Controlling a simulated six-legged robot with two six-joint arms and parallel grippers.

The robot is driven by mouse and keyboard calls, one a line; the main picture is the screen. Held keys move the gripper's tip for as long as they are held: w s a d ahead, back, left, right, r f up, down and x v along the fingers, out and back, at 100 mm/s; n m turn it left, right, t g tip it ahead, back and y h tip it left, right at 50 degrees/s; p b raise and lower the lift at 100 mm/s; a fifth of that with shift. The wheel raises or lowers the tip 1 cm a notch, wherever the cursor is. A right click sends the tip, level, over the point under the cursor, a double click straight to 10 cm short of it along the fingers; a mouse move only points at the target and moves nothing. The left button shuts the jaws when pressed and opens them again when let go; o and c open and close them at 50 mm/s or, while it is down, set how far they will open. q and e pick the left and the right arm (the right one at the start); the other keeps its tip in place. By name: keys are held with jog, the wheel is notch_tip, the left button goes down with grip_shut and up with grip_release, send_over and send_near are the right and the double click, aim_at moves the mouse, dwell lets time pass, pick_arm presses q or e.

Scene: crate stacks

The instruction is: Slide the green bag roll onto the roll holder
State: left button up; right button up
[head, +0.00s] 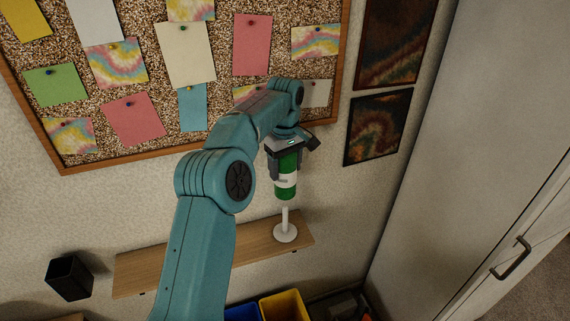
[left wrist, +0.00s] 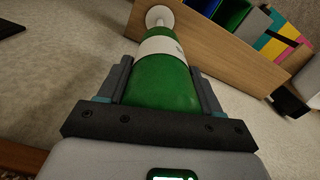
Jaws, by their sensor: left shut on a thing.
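The green bag roll (head: 287,188), with a white band around it, is held upright in my left gripper (head: 286,170). The gripper's two fingers are closed on its sides, and its lower end shows below them. The white roll holder (head: 285,222), a thin upright post on a round base, stands on the wooden shelf below. My right gripper is out of view.
The wooden shelf (head: 150,270) is otherwise bare where it shows. A cork board (head: 215,100) with pinned papers hangs above. A black cup (head: 70,278) is at lower left, blue and yellow bins (head: 283,306) are below the shelf, and a pale cabinet (head: 450,170) stands at right.

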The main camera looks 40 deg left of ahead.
aim_at(285, 208)
pick_arm(q)
notch_tip(285, 208, down, 4)
jog(key=shift+r+b, duration=0.1)
jog(key=shift+b, duration=0.95)
jog(key=shift+p, duration=0.75)
dwell(0.7)
jog(key=shift+f+b, duration=4.2)
jog(key=shift+f, duration=2.2)
